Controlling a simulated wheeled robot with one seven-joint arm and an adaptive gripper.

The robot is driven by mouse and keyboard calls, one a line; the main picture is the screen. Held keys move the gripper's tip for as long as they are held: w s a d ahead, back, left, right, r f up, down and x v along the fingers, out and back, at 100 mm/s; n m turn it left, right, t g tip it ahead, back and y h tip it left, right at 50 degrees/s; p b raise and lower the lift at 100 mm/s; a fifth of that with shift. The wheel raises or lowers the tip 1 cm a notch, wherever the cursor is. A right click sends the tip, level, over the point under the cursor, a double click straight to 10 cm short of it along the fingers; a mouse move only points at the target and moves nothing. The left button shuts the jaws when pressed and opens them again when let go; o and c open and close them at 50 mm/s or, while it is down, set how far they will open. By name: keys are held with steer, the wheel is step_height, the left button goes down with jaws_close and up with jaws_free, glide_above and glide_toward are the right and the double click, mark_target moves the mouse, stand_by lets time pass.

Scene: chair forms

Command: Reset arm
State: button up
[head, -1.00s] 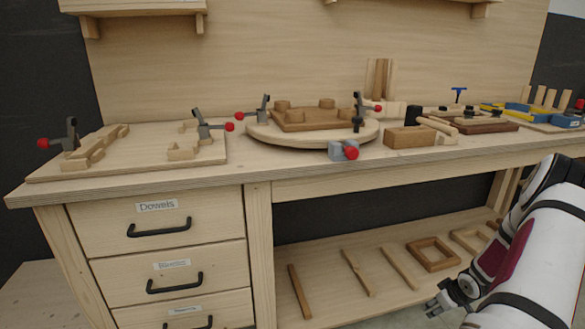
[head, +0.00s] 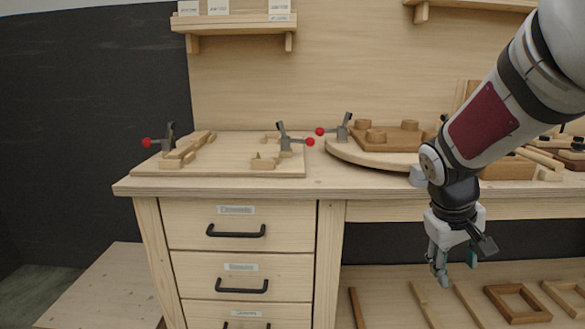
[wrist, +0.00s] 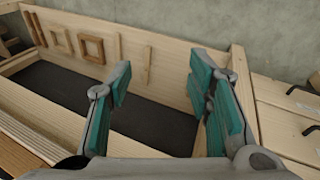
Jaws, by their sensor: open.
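My gripper (head: 453,268) hangs fingers down in front of the workbench, below the bench top and over the open bay right of the drawers. In the wrist view my gripper (wrist: 160,105) shows two teal-padded fingers spread wide with nothing between them. My arm crosses the right side of the head view and hides part of the round wooden platform (head: 360,155) and things behind it.
The workbench top (head: 230,184) carries a board (head: 225,165) with clamps and wooden pieces. Drawers (head: 240,240) with black handles stand below. The lower shelf (head: 400,290) holds wooden strips and a square frame (head: 517,303). A wall shelf (head: 240,27) hangs above. Floor shows at left.

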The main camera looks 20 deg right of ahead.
steer(key=s+a+r+n+y, duration=0.1)
steer(key=s+a+r+y, duration=0.1)
steer(key=s+a, duration=0.9)
steer(key=s+a+r+n+y, duration=0.1)
steer(key=s+a+r+y, duration=0.15)
steer(key=s+a, duration=0.85)
step_height(320, 180, up, 29)
steer(key=w+a+t+p, duration=0.1)
steer(key=w+t+p, duration=0.1)
steer(key=p, duration=2.6)
steer(key=shift+w+t, duration=0.3)
steer(key=shift+t, duration=0.5)
